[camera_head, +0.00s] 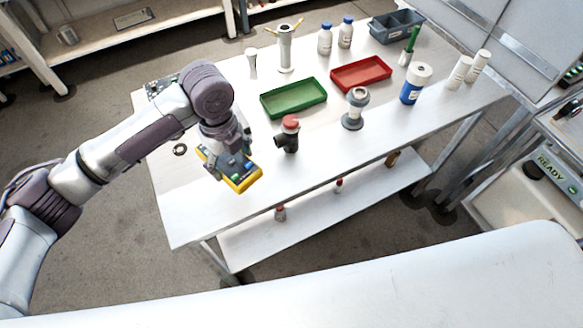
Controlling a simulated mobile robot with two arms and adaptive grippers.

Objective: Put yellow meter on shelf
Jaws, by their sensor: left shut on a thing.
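The yellow meter (243,182), with a dark face, is at the left part of the white table (195,222). My left gripper (228,158) reaches down from above and is shut on the meter. I cannot tell whether the meter touches the tabletop. A lower shelf (320,212) runs under the table and holds a few small items. Another shelf unit (130,36) stands at the back left. My right gripper is not in view.
A black fitting with a red cap (289,136) stands right of the meter. A green tray (294,99), a red tray (361,74), a grey flanged pipe piece (355,108) and a blue-labelled jar (414,84) stand farther back. The table's front left is clear.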

